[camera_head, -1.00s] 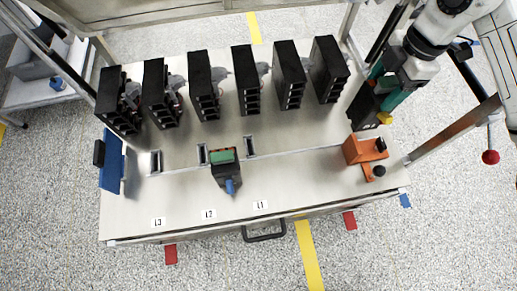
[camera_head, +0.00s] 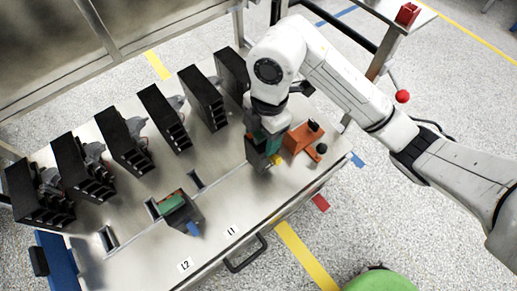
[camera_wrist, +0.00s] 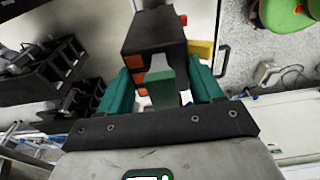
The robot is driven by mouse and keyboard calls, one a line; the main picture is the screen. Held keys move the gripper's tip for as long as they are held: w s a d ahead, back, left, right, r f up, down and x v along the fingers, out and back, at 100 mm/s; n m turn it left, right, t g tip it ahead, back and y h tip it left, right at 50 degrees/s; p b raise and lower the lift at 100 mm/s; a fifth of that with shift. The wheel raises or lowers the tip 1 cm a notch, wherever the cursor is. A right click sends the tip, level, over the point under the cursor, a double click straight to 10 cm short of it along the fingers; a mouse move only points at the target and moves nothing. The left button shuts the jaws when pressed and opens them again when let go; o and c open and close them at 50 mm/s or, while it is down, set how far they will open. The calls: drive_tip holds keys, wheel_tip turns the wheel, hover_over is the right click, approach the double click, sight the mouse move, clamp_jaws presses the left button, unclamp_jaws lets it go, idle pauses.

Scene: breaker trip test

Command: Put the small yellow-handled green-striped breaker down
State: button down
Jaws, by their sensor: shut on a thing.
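My gripper (camera_head: 262,138) has teal fingers and is shut on the small black breaker (camera_head: 254,162) with a yellow handle (camera_head: 277,159). In the wrist view the breaker (camera_wrist: 153,35) sits between the fingers (camera_wrist: 163,90). Its green stripe (camera_wrist: 162,88) and orange marks face the camera, and its yellow handle (camera_wrist: 201,49) sticks out to the right. In the head view it is just left of the orange fixture, over the metal table (camera_head: 215,215). Its underside is hidden, so I cannot tell whether it touches the table.
A blue-handled, green-topped breaker (camera_head: 180,210) stands on the table by the slots (camera_head: 195,179). The orange fixture (camera_head: 302,140) with black knobs is close on the right. Several tall black units (camera_head: 165,118) line the back. The table near label L1 (camera_head: 231,230) is clear.

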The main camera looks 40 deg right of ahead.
drive_tip(key=shift+s+a+f, duration=0.2)
drive_tip(key=shift+a+f, duration=0.3)
drive_tip(key=shift+f, duration=0.15)
drive_tip(key=shift+s+a+f+b, duration=0.15)
drive_tip(key=shift+f+b, duration=0.4)
drive_tip(key=shift+f, duration=1.2)
drive_tip(key=shift+f, duration=0.2)
drive_tip(key=shift+c, duration=0.8)
unclamp_jaws()
drive_tip(key=shift+r, duration=0.1)
drive_tip(key=r+p, duration=0.1)
drive_tip(key=r, duration=0.3)
drive_tip(key=d+r+p, duration=0.1)
drive_tip(key=r, duration=0.3)
drive_tip(key=r+p, duration=0.1)
drive_tip(key=r, duration=0.3)
drive_tip(key=shift+d, duration=0.15)
